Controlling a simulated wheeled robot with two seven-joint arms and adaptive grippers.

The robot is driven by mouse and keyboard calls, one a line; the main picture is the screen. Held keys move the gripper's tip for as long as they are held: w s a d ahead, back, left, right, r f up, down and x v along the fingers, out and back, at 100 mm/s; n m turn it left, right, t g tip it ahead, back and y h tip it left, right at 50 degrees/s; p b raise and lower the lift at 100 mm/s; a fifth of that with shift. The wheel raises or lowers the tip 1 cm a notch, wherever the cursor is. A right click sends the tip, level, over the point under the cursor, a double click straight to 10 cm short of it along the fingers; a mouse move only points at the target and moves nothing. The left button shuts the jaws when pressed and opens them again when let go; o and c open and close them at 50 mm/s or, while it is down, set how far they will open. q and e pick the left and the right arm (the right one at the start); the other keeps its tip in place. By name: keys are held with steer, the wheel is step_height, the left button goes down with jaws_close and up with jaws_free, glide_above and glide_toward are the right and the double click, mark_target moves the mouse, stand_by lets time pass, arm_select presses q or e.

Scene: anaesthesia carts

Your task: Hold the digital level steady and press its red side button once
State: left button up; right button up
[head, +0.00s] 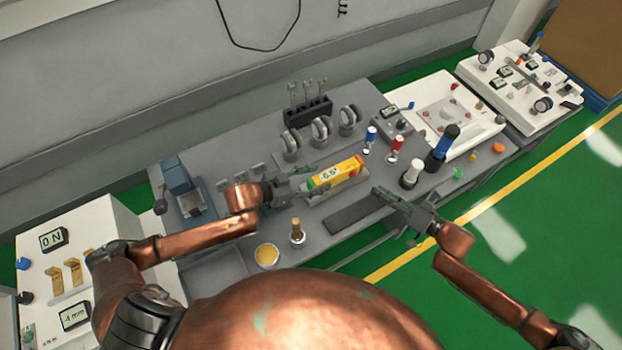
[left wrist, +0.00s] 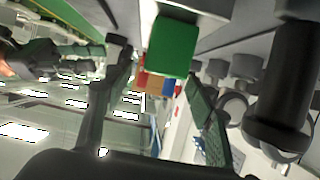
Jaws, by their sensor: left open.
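The digital level (head: 338,172) is a yellow bar with a green left end and a display reading about -0.5°. It lies on a grey support in the middle of the bench; a small red-orange patch shows at its far right end. My left gripper (head: 312,182) is open at its green end, one finger on each side. In the left wrist view the green end (left wrist: 172,46) sits between the spread fingers; I cannot tell if they touch it. My right gripper (head: 376,190) is right of the level, apart from it, its fingertips together in one narrow tip and empty.
A dark flat strip (head: 358,213) lies in front of the level. Black and white cylinders (head: 412,173) stand to the right, and red and blue knobs (head: 370,137) behind. A wooden-handled post (head: 297,232) and a yellow-topped cup (head: 267,255) stand front left.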

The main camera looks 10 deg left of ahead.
mark_target(325, 177)
arm_select(q)
steer(key=shift+x, duration=2.75)
steer(key=shift+c, duration=0.2)
jaws_close()
arm_select(e)
jaws_close()
